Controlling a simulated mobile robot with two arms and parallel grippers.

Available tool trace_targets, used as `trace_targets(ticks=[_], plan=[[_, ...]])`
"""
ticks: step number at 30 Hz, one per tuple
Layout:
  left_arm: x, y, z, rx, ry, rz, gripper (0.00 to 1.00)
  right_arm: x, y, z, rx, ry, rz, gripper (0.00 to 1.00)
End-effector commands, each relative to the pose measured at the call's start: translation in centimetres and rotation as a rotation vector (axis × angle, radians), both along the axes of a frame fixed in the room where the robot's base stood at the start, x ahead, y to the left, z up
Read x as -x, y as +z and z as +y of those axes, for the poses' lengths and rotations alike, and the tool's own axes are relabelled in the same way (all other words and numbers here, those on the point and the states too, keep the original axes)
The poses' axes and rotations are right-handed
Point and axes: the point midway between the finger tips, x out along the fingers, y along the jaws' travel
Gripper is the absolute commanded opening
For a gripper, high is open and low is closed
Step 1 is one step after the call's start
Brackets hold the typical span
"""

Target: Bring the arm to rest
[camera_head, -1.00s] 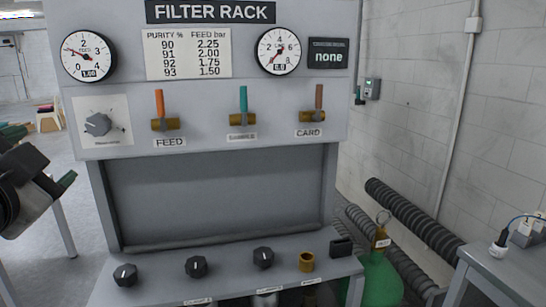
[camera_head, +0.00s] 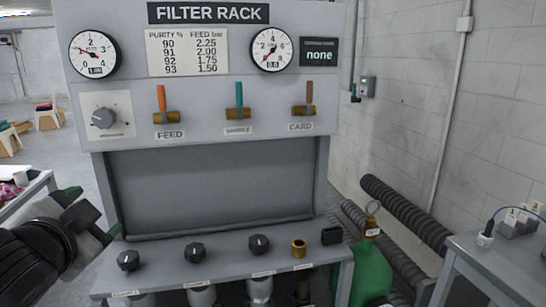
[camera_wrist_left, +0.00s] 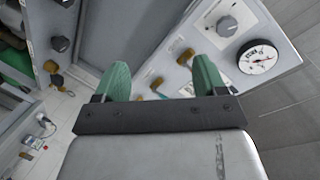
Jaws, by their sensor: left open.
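My left gripper (camera_head: 93,212) is at the left of the head view, in front of the lower left part of the filter rack (camera_head: 215,187). Its two green fingers are apart with nothing between them, as the left wrist view shows (camera_wrist_left: 163,78). The gripper looks clear of the rack. Behind the fingers, the wrist view shows the rack's panel tilted, with a regulator knob (camera_wrist_left: 226,26) and a round gauge (camera_wrist_left: 257,57). My right gripper is not in view.
The rack carries three upright valve levers, FEED (camera_head: 162,98), a middle one (camera_head: 239,95) and CARD (camera_head: 309,92). Several black knobs (camera_head: 195,252) line its lower ledge. A green cylinder (camera_head: 371,272) and ribbed hoses (camera_head: 408,213) stand at right, beside a grey table (camera_head: 490,265).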

Motion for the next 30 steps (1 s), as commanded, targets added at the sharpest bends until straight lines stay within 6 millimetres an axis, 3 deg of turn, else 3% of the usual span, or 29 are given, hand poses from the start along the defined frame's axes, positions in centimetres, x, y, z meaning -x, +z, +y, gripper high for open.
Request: trace_targets(ticks=[5,8,14,18,24,30], plan=[[-0.6,-7.4,-1.7,0.1,-0.028,0.15,0.71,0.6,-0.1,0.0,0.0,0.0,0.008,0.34],[0.0,-12.8,-2.7,0.181,-0.03,0.261,0.71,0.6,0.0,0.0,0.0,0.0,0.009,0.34],[3.5,-23.5,-4.3,0.348,0.024,0.488,0.71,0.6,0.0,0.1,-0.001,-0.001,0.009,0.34],[7.6,-29.8,-5.1,0.452,0.098,0.64,0.71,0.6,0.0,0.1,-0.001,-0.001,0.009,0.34],[12.9,-35.3,-5.6,0.538,0.201,0.79,0.71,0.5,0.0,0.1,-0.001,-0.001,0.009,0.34],[17.5,-38.7,-5.9,0.591,0.293,0.901,0.71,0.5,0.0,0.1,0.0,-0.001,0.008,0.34]])
